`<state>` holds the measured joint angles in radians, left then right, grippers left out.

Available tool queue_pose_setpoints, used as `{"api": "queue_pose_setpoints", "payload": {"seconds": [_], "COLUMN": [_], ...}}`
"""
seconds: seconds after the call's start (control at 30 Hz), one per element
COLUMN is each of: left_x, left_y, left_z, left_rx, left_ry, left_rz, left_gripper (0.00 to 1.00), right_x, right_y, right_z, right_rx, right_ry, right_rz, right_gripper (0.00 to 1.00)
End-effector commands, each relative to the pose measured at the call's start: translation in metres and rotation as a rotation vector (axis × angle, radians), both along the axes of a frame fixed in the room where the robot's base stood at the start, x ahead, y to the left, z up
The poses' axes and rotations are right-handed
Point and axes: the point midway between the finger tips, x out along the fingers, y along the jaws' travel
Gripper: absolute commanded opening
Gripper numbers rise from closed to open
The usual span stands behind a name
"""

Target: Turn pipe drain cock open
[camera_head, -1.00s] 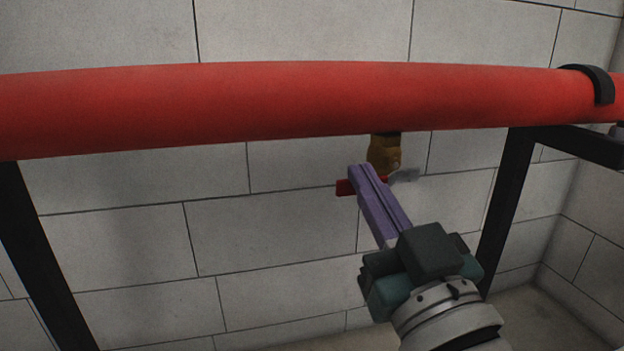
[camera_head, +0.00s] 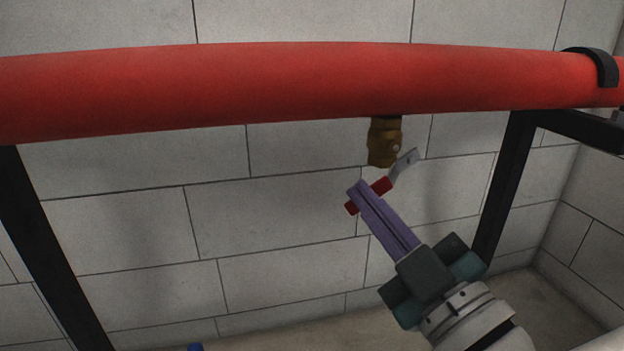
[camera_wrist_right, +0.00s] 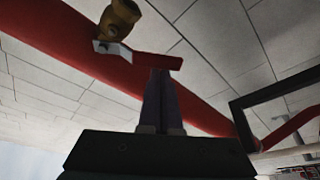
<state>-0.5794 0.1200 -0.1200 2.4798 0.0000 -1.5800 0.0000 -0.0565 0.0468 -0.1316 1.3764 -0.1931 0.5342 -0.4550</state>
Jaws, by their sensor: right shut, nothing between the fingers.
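The brass drain cock (camera_head: 384,143) hangs under the red pipe in the head view; it also shows at the top of the right wrist view (camera_wrist_right: 120,18). Its lever has a grey metal plate (camera_head: 405,164) and a red handle (camera_head: 382,187). The lever slants, with its red end down and left. My right gripper (camera_head: 357,190) has its purple fingers shut with nothing between them. They cross in front of the red handle in the head view and hide its middle. In the right wrist view the fingertips (camera_wrist_right: 160,72) are at the handle (camera_wrist_right: 154,61); contact is not certain. My left gripper is not in view.
The red pipe (camera_head: 250,85) runs across above the cock. Black frame legs stand at left (camera_head: 45,240) and right (camera_head: 503,185). A white block wall (camera_head: 270,210) is behind. The space left of my right gripper looks clear.

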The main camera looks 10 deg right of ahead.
Motion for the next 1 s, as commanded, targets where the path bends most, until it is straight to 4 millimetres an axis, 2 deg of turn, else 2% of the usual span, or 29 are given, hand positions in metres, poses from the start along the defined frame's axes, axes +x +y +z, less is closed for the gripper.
{"api": "queue_pose_setpoints", "payload": {"seconds": [0.6,1.0], "left_x": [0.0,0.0], "left_y": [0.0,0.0], "left_z": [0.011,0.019], "left_rx": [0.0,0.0], "left_ry": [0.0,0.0], "left_rz": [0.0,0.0], "left_gripper": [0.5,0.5], "right_x": [0.001,0.002], "right_y": [-0.028,-0.046], "right_z": [-0.03,-0.038], "right_rx": [-0.584,-0.851], "right_ry": [-0.019,-0.028], "right_rz": [0.0,-0.002], "right_gripper": [0.0,0.0]}}
